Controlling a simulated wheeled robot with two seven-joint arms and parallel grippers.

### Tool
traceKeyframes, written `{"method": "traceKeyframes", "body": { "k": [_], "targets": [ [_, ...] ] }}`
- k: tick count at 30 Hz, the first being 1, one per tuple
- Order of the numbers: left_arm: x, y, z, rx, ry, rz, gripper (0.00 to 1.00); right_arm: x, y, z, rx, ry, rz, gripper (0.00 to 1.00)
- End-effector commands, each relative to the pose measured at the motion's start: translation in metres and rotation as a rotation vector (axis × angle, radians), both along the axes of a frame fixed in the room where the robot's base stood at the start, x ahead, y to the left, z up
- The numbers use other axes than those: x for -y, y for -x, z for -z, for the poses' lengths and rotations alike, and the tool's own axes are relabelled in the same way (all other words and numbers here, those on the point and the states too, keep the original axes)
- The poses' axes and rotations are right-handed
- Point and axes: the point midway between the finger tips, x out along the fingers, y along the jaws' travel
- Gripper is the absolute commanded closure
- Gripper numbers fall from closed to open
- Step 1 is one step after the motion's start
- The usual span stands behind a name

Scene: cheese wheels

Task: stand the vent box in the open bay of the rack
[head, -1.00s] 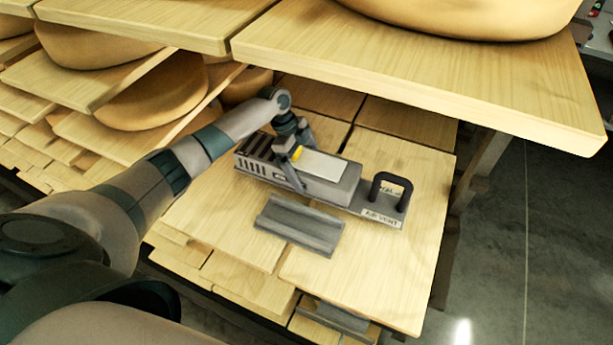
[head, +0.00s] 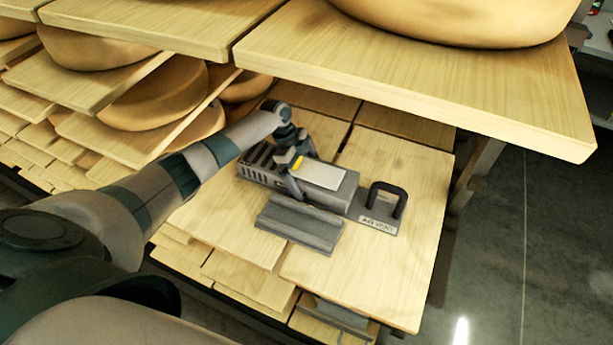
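The vent box (head: 325,175) is a long grey box with a slotted left end, a pale top plate, an "AIR VENT" label and a black handle (head: 386,199) at its right end. It lies lengthwise over the lower boards of the rack (head: 400,270). My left gripper (head: 294,178) reaches down over the box's left half, with one finger against its near side; the far finger is mostly hidden. It appears shut on the box. Whether the box touches the boards is unclear. My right gripper is not in view.
A grey channel-shaped piece (head: 300,223) lies just in front of the box. A thick upper board (head: 420,80) with a cheese wheel (head: 460,12) overhangs behind. More cheese wheels (head: 152,95) sit on shelves at left. Bare board lies right and front; floor (head: 540,240) lies beyond the right edge.

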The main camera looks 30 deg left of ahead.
Motion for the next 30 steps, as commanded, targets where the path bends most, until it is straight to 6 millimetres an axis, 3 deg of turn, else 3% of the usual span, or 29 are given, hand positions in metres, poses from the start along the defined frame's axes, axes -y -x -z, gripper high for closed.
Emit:
{"method": "traceKeyframes", "body": {
  "k": [14,30],
  "targets": [
    [-0.004,0.000,-0.010,0.003,0.000,0.001,0.00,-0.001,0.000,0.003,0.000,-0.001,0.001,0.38],
    [-0.038,0.001,-0.089,0.003,-0.002,0.000,0.00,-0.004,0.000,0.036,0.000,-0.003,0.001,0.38]
  ]
}}
